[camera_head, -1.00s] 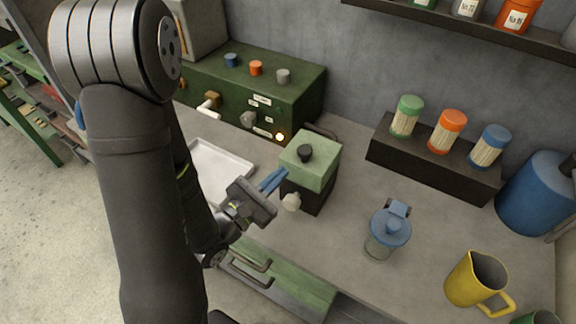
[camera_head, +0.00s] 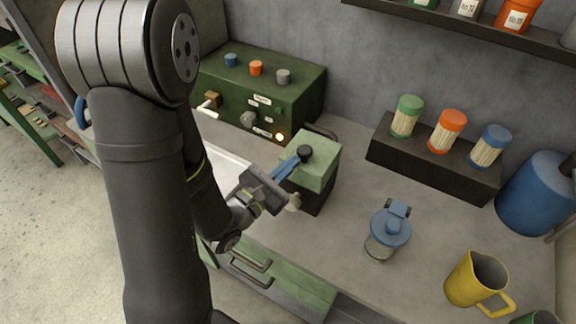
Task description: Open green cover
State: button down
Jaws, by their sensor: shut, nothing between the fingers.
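The green cover (camera_head: 319,166) sits closed on a small dark box (camera_head: 312,197) in the middle of the worktop. A black round knob (camera_head: 305,152) stands on top of the cover. My gripper (camera_head: 297,161) has blue fingers and is shut with nothing between them. Its fingertips are at the left side of the knob, over the cover's left part; I cannot tell whether they touch it. A pale round knob (camera_head: 293,203) on the front of the box is partly hidden by my gripper.
A green control box (camera_head: 300,95) with knobs and a lit lamp stands behind left. A white tray (camera_head: 228,166) is partly behind my arm. To the right are a blue-lidded jar (camera_head: 390,228), a yellow mug (camera_head: 470,290) and a dark rack (camera_head: 425,170) with three shakers.

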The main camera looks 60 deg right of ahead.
jog(key=shift+d+r+y, duration=0.15)
jog(key=shift+r+y, duration=0.15)
jog(key=shift+y, duration=0.1)
